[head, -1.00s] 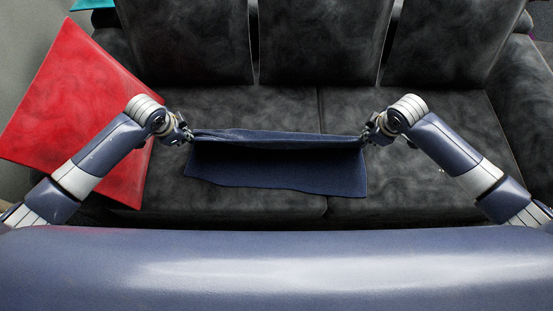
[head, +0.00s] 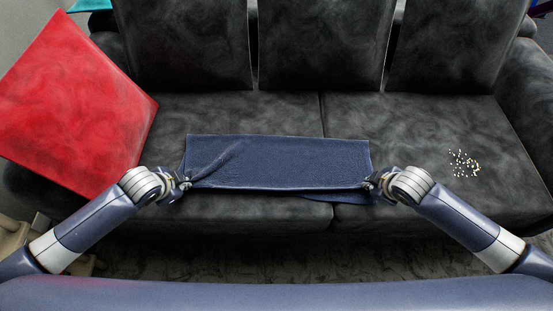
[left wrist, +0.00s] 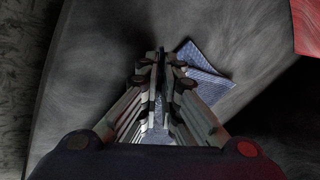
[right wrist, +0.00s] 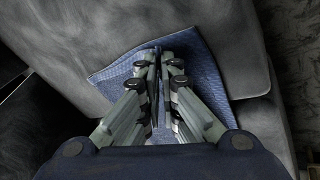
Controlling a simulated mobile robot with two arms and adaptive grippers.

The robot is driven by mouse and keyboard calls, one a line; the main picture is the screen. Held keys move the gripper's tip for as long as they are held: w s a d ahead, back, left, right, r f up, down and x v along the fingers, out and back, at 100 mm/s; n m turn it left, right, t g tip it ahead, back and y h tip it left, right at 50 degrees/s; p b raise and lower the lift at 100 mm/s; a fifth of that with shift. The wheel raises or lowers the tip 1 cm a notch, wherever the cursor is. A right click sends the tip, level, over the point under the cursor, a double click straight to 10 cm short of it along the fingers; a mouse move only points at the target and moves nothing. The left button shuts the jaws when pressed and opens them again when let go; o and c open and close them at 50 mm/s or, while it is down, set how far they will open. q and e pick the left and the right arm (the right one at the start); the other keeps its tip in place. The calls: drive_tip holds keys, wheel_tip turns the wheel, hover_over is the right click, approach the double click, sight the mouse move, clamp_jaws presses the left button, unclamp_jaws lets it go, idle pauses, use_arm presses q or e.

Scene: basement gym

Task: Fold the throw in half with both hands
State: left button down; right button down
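The dark blue throw (head: 280,160) lies across the sofa seat as a wide, short band, with a diagonal crease near its left end. A sliver of a lower layer shows under its near edge at the right. My left gripper (head: 184,185) is shut on the throw's near left corner; in the left wrist view its fingertips meet, with the throw (left wrist: 204,62) beside and between them. My right gripper (head: 369,184) is shut on the near right corner; in the right wrist view the throw (right wrist: 203,70) spreads around the closed fingers. The pinched cloth is mostly hidden.
The dark grey sofa (head: 425,125) has bare seat behind and right of the throw. A red cushion (head: 75,105) leans at the left. Small pale crumbs or pieces (head: 464,163) lie on the right seat. Dark carpet (head: 290,245) shows in front of the sofa.

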use_arm(q)
drive_tip(key=c, duration=1.5)
unclamp_jaws()
drive_tip(key=shift+f, duration=0.1)
use_arm(e)
drive_tip(key=c, duration=1.5)
unclamp_jaws()
drive_tip(key=shift+f, duration=0.1)
